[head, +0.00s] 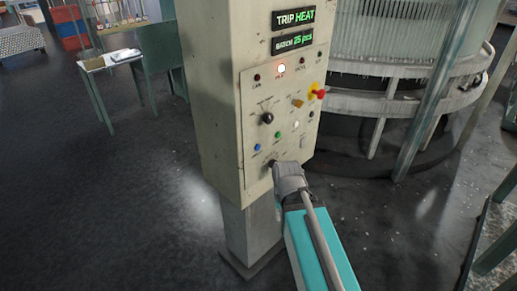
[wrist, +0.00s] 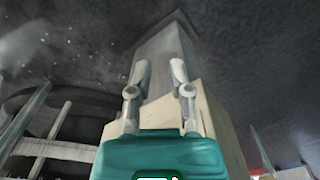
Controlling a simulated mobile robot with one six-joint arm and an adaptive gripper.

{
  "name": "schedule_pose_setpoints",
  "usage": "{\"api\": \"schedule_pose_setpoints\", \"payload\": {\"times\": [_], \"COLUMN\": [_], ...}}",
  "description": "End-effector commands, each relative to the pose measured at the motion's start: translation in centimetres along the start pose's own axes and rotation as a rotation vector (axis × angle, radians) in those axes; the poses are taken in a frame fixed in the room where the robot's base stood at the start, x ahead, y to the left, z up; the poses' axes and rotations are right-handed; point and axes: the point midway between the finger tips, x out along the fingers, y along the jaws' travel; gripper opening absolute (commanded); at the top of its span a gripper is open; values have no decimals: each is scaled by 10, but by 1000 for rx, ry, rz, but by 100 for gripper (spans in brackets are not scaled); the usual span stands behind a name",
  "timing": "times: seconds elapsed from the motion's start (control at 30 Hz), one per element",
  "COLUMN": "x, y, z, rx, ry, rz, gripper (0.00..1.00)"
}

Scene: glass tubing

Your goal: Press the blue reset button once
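The blue reset button (head: 257,147) is a small round button at the lower left of the panel on a beige control cabinet (head: 216,105). My gripper (head: 276,166) is in front of the lower panel, below and to the right of the blue button and apart from it in the picture. Whether it touches the panel cannot be told. In the wrist view my gripper (wrist: 161,68) shows two pale fingers standing apart with nothing between them. The cabinet (wrist: 215,125) and its column lie beyond them; the blue button cannot be made out there.
The display (head: 293,18) reads TRIP HEAT. A round machine (head: 400,80) stands behind right.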

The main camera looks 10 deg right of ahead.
Motion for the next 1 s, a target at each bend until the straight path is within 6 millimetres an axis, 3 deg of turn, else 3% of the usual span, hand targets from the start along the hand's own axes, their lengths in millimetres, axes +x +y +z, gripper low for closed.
{"api": "schedule_pose_setpoints", "payload": {"times": [0.1,1.0], "x": [0,0], "y": [0,0], "z": [0,0], "rx": [0,0], "ry": [0,0], "rz": [0,0], "gripper": [0,0]}}
